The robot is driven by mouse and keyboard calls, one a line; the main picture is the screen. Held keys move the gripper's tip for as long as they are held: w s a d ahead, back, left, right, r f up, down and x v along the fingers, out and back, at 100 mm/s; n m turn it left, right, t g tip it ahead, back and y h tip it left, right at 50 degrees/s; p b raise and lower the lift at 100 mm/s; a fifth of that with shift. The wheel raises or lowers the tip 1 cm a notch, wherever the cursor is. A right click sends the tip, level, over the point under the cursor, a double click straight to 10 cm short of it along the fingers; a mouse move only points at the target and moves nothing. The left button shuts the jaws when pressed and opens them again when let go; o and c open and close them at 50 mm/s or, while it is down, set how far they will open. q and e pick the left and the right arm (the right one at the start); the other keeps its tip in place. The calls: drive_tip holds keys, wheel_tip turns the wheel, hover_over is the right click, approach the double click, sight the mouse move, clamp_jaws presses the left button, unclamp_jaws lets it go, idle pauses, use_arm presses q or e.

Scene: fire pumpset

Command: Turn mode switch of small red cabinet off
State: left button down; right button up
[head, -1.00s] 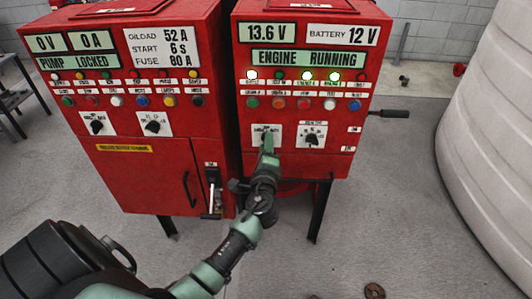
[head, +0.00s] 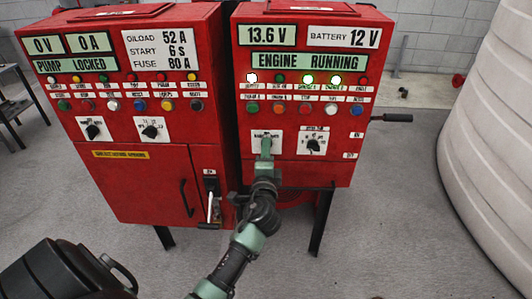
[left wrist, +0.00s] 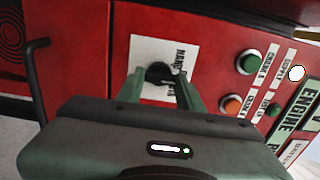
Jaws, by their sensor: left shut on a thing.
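The small red cabinet (head: 345,174) stands on the right in the head view, its display reading ENGINE RUNNING. Its left rotary switch has a white label plate (head: 255,151) and, in the left wrist view, a black knob (left wrist: 158,72). The plate's lettering is only partly legible. My left gripper (head: 266,147) is at this plate, and in the left wrist view its green fingers (left wrist: 160,82) are closed on the knob from both sides. The gripper hides the knob in the head view, and the pointer position cannot be told. My right gripper is not in view.
A second rotary switch (head: 314,146) is just right of the held one. Buttons and lamps run above. The larger red cabinet (head: 130,190) stands close on the left, with a lever (head: 213,206). A big white tank (head: 490,130) is on the right.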

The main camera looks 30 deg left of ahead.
use_arm(q)
drive_tip(key=shift+f, duration=0.1)
drive_tip(key=c, duration=0.9)
unclamp_jaws()
drive_tip(key=shift+d, duration=0.1)
drive_tip(key=b+v, duration=0.2)
drive_tip(key=v, duration=0.5)
drive_tip(key=shift+s+d, duration=0.15)
drive_tip(key=shift+s, duration=0.25)
